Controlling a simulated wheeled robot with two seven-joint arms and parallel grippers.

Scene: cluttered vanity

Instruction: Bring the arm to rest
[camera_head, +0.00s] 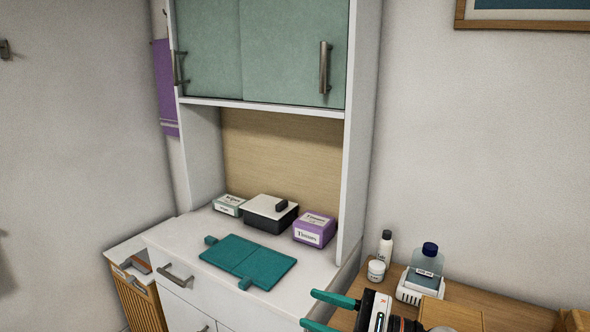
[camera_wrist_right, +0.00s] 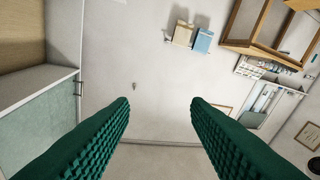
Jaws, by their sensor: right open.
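My right gripper (camera_head: 308,308) is at the bottom of the head view, right of the white cabinet's counter. Its two green fingers point left and stand apart with nothing between them. In the right wrist view the ribbed green fingers (camera_wrist_right: 160,104) are also wide apart and empty, with the room's wall and floor beyond them. My left gripper is not in view.
A teal flat item (camera_head: 247,261) lies on the white counter (camera_head: 185,237), before a black-and-white box (camera_head: 270,213) and a purple tissue box (camera_head: 315,229). Bottles, a jar and a white holder (camera_head: 418,292) stand on the wooden top, close right of my gripper.

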